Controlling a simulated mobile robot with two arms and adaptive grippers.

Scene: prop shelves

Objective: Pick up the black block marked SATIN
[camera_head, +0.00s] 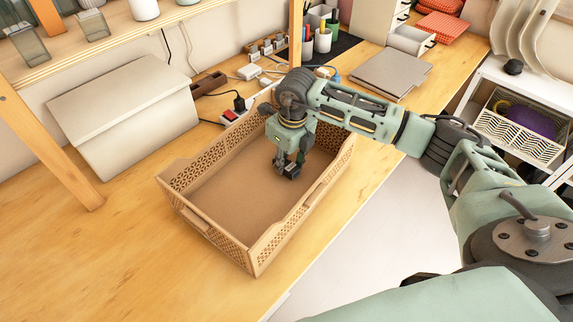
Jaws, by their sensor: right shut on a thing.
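My right gripper (287,168) hangs over the inside of a tan crate (225,243) with patterned cut-out sides, near its back right part. It points down and is shut on a small black block (291,172). The block is mostly hidden by the fingers, and no SATIN marking can be read on it. I cannot tell whether the block touches the crate floor. The rest of the crate floor that shows is bare. My left gripper is not in view.
A white lidded box (125,115) stands behind left of the crate. A power strip (233,113) with a red switch lies close behind it. Grey folders (390,72) lie to the right. A wooden shelf post (45,150) rises at left. The front-left table is clear.

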